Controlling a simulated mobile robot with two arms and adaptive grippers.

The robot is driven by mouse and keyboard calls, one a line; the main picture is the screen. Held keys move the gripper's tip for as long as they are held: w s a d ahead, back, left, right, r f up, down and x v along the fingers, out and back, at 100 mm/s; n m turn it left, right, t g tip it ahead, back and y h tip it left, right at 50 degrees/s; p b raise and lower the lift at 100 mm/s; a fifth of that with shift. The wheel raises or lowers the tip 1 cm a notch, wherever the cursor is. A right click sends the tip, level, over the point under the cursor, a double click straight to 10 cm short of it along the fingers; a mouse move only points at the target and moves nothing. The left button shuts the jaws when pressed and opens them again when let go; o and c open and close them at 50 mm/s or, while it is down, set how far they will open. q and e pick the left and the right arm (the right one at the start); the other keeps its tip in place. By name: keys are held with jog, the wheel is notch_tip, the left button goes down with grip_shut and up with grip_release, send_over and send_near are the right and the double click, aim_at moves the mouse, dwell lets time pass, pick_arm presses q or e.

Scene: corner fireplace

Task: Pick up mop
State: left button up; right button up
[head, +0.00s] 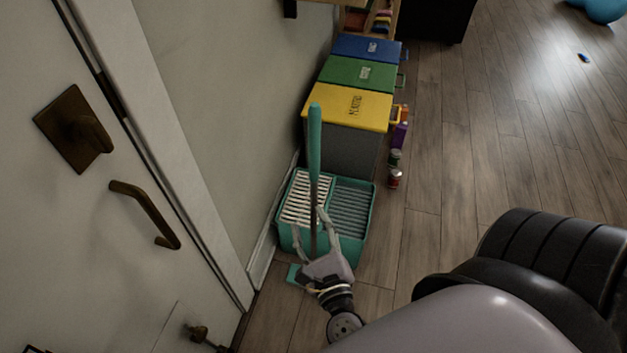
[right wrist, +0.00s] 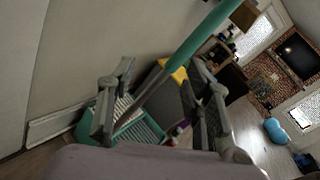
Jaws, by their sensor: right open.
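The mop (head: 315,150) stands nearly upright by the wall in the head view, with a teal grip on a grey pole. A teal piece on the floor left of my gripper may be its head; I cannot tell. My right gripper (head: 312,220) is open, with a finger on either side of the lower pole. In the right wrist view the mop (right wrist: 203,32) runs diagonally between the open fingers of my right gripper (right wrist: 162,88). I cannot tell whether a finger touches the pole. My left gripper is out of view.
A teal bucket (head: 353,233) with slatted trays stands right behind the mop. Yellow (head: 362,105), green (head: 345,72) and blue (head: 353,47) lidded bins line the wall. Small cans (head: 395,178) stand beside them. A white door (head: 80,215) is at left; open wood floor (head: 450,130) is at right.

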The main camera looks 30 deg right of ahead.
notch_tip(320, 180, up, 5)
jog(key=s+d+m+h, duration=0.1)
jog(key=d+m+h, duration=0.15)
jog(key=m, duration=0.25)
jog(key=m+p, duration=0.1)
jog(key=p, duration=0.2)
send_near(315, 153)
jog(key=x, duration=0.5)
jog(key=shift+w+d+r, duration=0.1)
jog(key=shift+r, duration=0.1)
jog(key=x, duration=0.2)
jog(key=p+x, duration=0.1)
jog(key=x, duration=0.3)
jog(key=shift+w+d+f, duration=0.1)
jog(key=shift+w+f, duration=0.05)
jog(key=shift+f, duration=0.2)
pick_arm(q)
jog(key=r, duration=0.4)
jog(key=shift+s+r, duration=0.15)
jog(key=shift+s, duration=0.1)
pick_arm(e)
jog(key=shift+c, duration=0.6)
grip_shut()
jog(key=shift+r, duration=0.1)
